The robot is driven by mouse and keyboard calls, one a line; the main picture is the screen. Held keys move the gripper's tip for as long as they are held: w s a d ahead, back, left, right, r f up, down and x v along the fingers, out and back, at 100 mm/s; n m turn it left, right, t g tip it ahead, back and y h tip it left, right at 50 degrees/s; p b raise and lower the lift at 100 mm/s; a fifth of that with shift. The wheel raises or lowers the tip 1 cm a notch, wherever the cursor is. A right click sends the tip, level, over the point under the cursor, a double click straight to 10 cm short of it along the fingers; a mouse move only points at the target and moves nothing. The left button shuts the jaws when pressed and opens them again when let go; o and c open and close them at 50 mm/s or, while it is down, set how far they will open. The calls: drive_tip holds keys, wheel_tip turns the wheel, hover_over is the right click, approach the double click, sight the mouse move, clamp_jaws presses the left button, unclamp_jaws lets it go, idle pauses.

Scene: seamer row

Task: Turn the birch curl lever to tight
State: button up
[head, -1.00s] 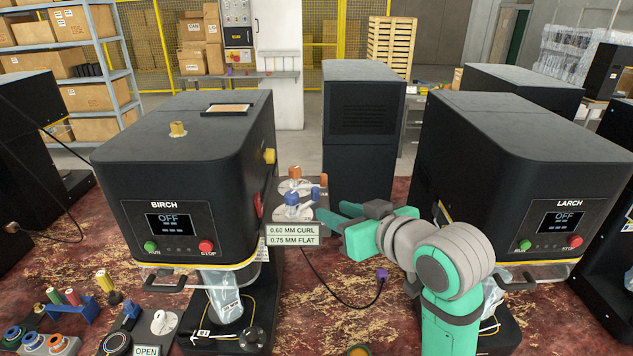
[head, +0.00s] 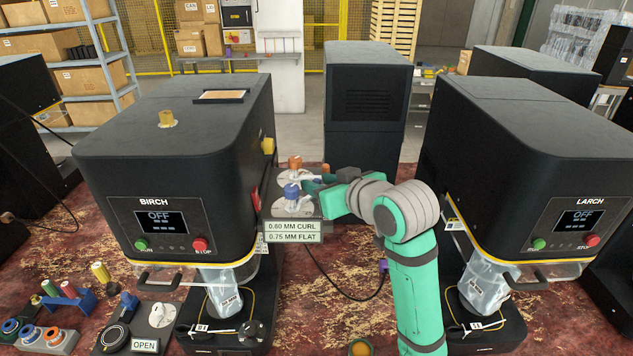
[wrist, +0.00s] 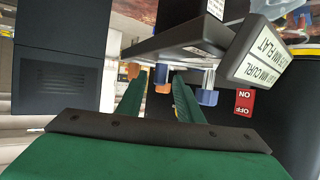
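The birch seamer (head: 170,150) stands at left with its screen reading OFF. A grey shelf on its right side carries two lever dials, one with an orange knob (head: 294,163) behind and one with a blue knob (head: 291,190) in front. The sign (head: 292,232) below reads 0.60 MM CURL and 0.75 MM FLAT. My gripper (head: 312,184) is at the shelf's right edge, beside the dials. In the upside-down wrist view its fingers (wrist: 158,80) are apart, with a blue and orange part (wrist: 163,80) between them in the picture; contact is unclear. The blue knob (wrist: 208,97) is outside them. Tight markings are unreadable.
The larch seamer (head: 530,160) stands at right, and a dark cabinet (head: 368,110) rises behind the shelf. A cable with a purple plug (head: 382,266) lies on the worn red bench (head: 330,310). A red ON/OFF switch (wrist: 244,102) shows beside the sign.

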drive_tip(key=shift+x, duration=0.9)
clamp_jaws()
drive_tip(key=shift+w, duration=0.1)
